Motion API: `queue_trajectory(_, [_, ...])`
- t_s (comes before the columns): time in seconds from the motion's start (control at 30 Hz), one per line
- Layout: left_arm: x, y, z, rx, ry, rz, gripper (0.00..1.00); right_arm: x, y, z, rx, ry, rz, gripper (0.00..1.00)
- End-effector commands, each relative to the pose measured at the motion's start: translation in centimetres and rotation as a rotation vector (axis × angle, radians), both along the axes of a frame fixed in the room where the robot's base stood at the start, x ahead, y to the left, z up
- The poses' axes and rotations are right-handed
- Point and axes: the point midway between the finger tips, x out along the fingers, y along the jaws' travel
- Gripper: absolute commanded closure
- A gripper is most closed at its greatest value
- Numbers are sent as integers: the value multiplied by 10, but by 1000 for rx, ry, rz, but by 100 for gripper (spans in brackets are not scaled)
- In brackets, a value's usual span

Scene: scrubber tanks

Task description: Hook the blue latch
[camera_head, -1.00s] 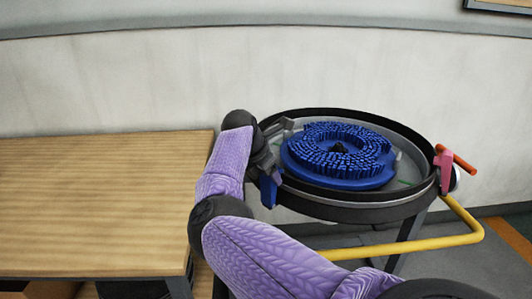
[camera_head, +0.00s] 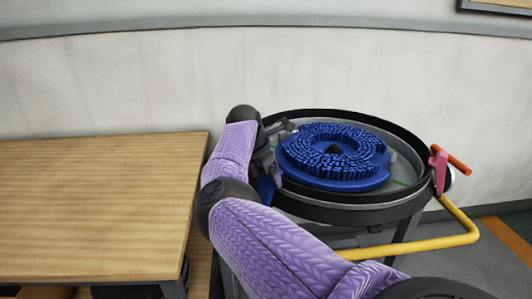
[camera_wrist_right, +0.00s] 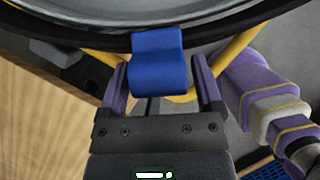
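The blue latch (camera_wrist_right: 158,76) hangs at the rim of the round tank (camera_head: 350,212). In the right wrist view it lies between the two fingers of my right gripper (camera_wrist_right: 159,62). The fingers are spread, one on each side of the latch, with a narrow gap visible on both sides. In the head view the latch (camera_head: 265,188) shows at the tank's left side, partly hidden by my purple right arm. The right gripper's fingers are hard to make out there. My left gripper is not in view.
A blue round brush (camera_head: 335,155) lies in the tank. A pink latch (camera_head: 439,172) with a red handle (camera_head: 458,162) is on the tank's right rim. A yellow bar (camera_head: 410,248) runs below. A wooden table (camera_head: 90,205) stands close on the left.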

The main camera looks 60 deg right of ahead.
Motion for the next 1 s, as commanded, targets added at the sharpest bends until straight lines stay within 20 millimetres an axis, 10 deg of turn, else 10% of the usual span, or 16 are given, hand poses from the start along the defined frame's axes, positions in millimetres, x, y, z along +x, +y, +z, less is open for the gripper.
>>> queue_trajectory(0.3, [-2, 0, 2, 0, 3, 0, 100, 0, 1, 2, 2, 0, 0, 9])
queue_trajectory(0.7, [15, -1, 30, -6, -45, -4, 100, 6, 33, 85, 2, -2, 1, 9])
queue_trajectory(1.0, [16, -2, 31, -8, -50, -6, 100, 6, 37, 92, 2, 1, 0, 9])
